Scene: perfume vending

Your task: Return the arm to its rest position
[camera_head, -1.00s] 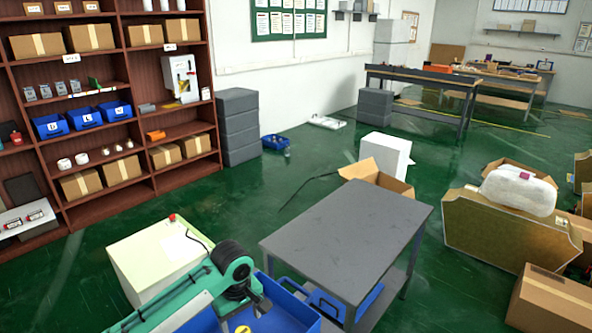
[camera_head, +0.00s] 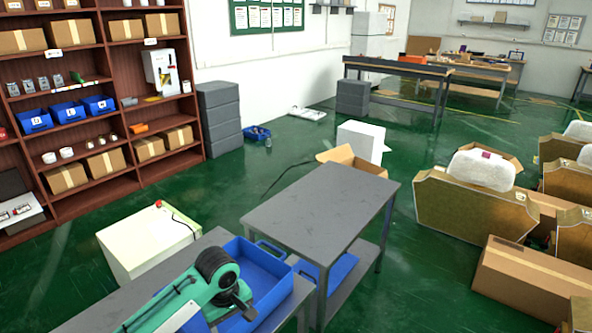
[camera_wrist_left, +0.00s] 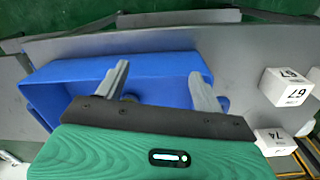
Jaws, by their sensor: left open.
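My left arm comes in at the lower left of the head view, teal with a black joint. Its gripper (camera_head: 243,300) is over a blue bin (camera_head: 262,268) on a grey table. In the left wrist view, the two grey fingers (camera_wrist_left: 163,84) are spread wide apart with nothing between them. The blue bin (camera_wrist_left: 150,66) lies beyond and below them, and its visible floor is empty. My right arm and gripper are not in view.
White boxes marked 67 (camera_wrist_left: 287,87) and 74 (camera_wrist_left: 275,142) are right of the bin in the wrist view. A bare grey table (camera_head: 322,205) stands close by. A pale cabinet (camera_head: 150,240) is behind my arm. Cartons (camera_head: 530,285) stand at right.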

